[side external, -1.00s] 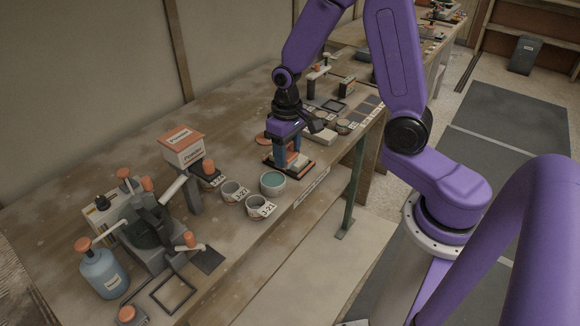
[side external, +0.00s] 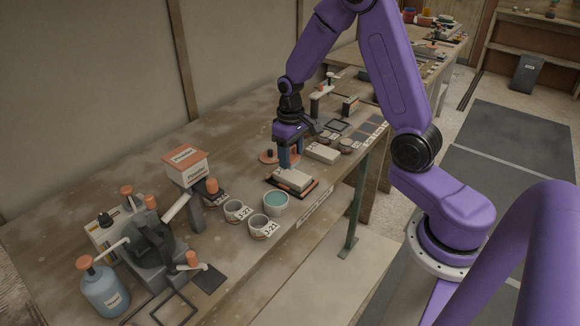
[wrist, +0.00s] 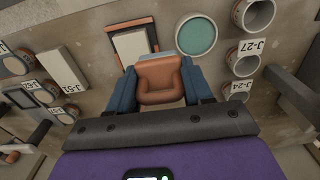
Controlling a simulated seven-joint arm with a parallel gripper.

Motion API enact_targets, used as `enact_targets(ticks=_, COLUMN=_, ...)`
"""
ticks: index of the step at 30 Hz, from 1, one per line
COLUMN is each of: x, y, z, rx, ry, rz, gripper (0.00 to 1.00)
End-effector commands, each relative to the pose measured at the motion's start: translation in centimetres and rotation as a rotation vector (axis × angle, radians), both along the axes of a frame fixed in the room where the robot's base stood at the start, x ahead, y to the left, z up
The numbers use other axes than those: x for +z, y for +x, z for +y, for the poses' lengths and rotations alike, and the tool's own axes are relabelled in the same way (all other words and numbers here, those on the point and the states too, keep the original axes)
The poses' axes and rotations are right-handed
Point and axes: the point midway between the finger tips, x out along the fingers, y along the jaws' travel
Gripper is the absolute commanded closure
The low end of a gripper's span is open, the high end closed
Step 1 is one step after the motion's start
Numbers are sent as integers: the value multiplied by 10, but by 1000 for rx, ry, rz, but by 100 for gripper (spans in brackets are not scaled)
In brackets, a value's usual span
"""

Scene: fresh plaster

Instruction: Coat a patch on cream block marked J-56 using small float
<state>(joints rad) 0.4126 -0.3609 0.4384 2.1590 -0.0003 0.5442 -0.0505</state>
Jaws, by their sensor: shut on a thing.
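My gripper (wrist: 160,88) is shut on the orange-brown handle of the small float (wrist: 160,72), between its two blue fingers. The float's pale grey edge shows ahead of the handle. In the side view, my gripper (side external: 290,160) hangs close behind a cream block (side external: 293,179), which lies on a dark, orange-edged tray (side external: 271,182); the float is mostly hidden there. The same block (wrist: 117,44) is in the wrist view, left of the float. I cannot read J-56 on it. A second cream block (side external: 323,154) lies bare to the right, beside a partly readable label.
A bowl of teal material (side external: 276,203) stands near the tray. Cups marked J-27 and J-24 (wrist: 241,62) stand beyond it. Bottles and a clamp-like machine (side external: 150,235) crowd the left of the bench.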

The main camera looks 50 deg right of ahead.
Motion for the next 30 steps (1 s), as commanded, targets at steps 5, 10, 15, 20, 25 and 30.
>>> enact_targets(ticks=5, x=-6, y=13, z=-28, rx=-2, ry=0, rz=0, gripper=74)
enact_targets(ticks=10, x=-11, y=15, z=-33, rx=1, ry=0, rz=1, gripper=74)
enact_targets(ticks=15, x=-23, y=14, z=-32, rx=1, ry=0, rz=3, gripper=74)
enact_targets(ticks=20, x=-38, y=14, z=-32, rx=1, ry=0, rz=3, gripper=74)
enact_targets(ticks=25, x=-53, y=14, z=-32, rx=0, ry=0, rz=2, gripper=74)
enact_targets(ticks=30, x=-68, y=14, z=-32, rx=0, ry=0, rz=3, gripper=74)
